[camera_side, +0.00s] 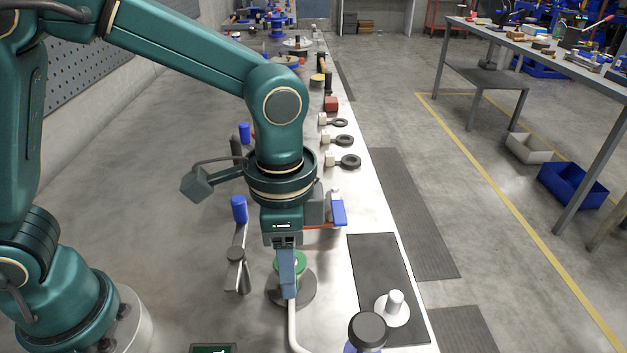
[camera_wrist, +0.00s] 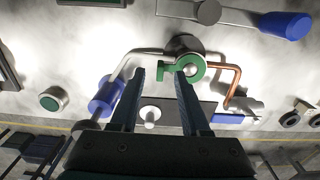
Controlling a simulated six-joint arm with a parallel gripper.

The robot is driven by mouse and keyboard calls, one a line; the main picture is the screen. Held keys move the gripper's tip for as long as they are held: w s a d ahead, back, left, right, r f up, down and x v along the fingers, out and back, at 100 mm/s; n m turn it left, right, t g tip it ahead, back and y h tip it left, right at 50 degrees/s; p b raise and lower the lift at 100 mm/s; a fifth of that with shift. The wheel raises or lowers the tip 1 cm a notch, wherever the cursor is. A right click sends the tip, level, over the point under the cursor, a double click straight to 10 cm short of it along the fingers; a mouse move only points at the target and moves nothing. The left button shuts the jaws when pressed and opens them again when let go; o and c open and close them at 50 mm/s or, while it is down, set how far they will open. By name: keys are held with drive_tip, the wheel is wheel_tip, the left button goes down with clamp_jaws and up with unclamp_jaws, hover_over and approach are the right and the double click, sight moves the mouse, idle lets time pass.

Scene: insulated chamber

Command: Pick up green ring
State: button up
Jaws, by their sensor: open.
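The green ring (camera_side: 301,262) sits at a round dark grey base (camera_side: 301,291) on the bench, partly hidden behind my gripper in the side view. In the wrist view the green ring (camera_wrist: 201,68) has a small tab on its left side. My gripper (camera_side: 288,290) points down in front of the ring. In the wrist view my gripper (camera_wrist: 159,75) has its two fingers apart with nothing held between them. The tab lies between the fingertips, and the ring's body is by the right fingertip. I cannot tell whether they touch.
A blue-handled lever (camera_side: 239,209) stands left of my gripper. A bent copper pipe (camera_wrist: 236,82) and a pale pipe with a blue sleeve (camera_wrist: 106,98) flank the ring. A dark mat (camera_side: 372,262) with a white peg (camera_side: 395,302) lies to the right.

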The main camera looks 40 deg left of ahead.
drive_tip(key=shift+f, duration=0.65)
drive_tip(key=shift+c, duration=0.3)
clamp_jaws()
drive_tip(key=shift+r, duration=0.1)
drive_tip(key=shift+r, duration=0.55)
drive_tip(key=a+r, duration=0.9)
drive_tip(key=a, duration=0.2)
drive_tip(key=shift+w+a+r, duration=0.35)
drive_tip(key=shift+w, duration=0.1)
